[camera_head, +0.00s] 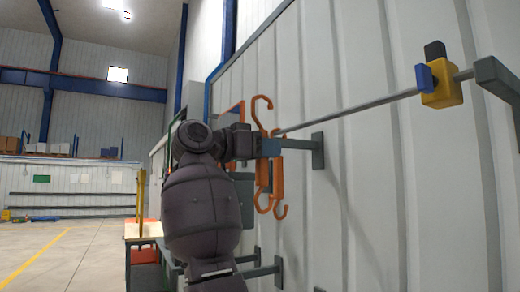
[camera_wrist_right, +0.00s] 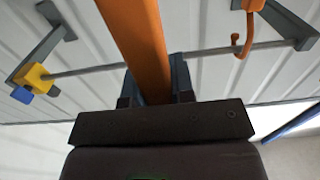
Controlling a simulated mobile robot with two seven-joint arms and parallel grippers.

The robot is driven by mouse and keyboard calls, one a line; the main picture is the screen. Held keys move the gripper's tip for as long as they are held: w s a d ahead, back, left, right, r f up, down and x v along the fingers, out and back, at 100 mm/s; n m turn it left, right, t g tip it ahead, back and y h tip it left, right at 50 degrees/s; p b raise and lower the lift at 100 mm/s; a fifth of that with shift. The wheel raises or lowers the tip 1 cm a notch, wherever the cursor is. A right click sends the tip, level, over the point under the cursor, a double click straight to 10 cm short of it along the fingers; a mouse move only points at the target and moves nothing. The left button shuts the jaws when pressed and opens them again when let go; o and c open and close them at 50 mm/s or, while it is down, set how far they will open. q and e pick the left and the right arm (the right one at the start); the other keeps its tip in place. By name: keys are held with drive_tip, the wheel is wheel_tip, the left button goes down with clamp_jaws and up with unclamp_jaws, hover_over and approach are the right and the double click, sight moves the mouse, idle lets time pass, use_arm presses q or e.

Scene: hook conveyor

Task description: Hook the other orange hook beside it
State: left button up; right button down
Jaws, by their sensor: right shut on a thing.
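My right gripper (camera_head: 270,146) is shut on an orange hook (camera_head: 262,112), beside the thin metal rod (camera_head: 365,104). The held hook's curved upper end rises above the gripper in the head view. In the wrist view the held hook (camera_wrist_right: 138,45) runs up between my fingers (camera_wrist_right: 155,90), in front of the rod (camera_wrist_right: 215,51); its ends are out of frame. The other orange hook (camera_wrist_right: 243,32) is on the rod, to the right and apart. In the head view the lower orange parts (camera_head: 278,180) overlap below the gripper. My left gripper is not in view.
A yellow and blue block (camera_head: 441,88) sits on the rod near a grey bracket (camera_head: 496,80). Another bracket (camera_head: 317,150) sticks out from the pale ribbed wall (camera_head: 380,200). The rod between them is clear. A table (camera_head: 150,231) stands behind my arm.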

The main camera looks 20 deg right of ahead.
sight(266, 165)
use_arm(q)
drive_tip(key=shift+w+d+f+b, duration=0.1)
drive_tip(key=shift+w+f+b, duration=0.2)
drive_tip(key=shift+b, duration=0.5)
use_arm(e)
drive_tip(key=d+f, duration=0.3)
drive_tip(key=d, duration=0.9)
drive_tip(key=shift+w+d+f, duration=0.2)
drive_tip(key=shift+w+d, duration=0.05)
drive_tip(key=shift+w, duration=0.2)
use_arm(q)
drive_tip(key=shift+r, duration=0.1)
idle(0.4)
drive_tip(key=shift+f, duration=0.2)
use_arm(e)
drive_tip(key=c, duration=0.9)
unclamp_jaws()
drive_tip(key=a, duration=0.3)
drive_tip(key=a+b, duration=0.1)
drive_tip(key=a, duration=0.3)
drive_tip(key=a+b, duration=0.1)
drive_tip(key=a, duration=0.3)
drive_tip(key=shift+s, duration=0.4)
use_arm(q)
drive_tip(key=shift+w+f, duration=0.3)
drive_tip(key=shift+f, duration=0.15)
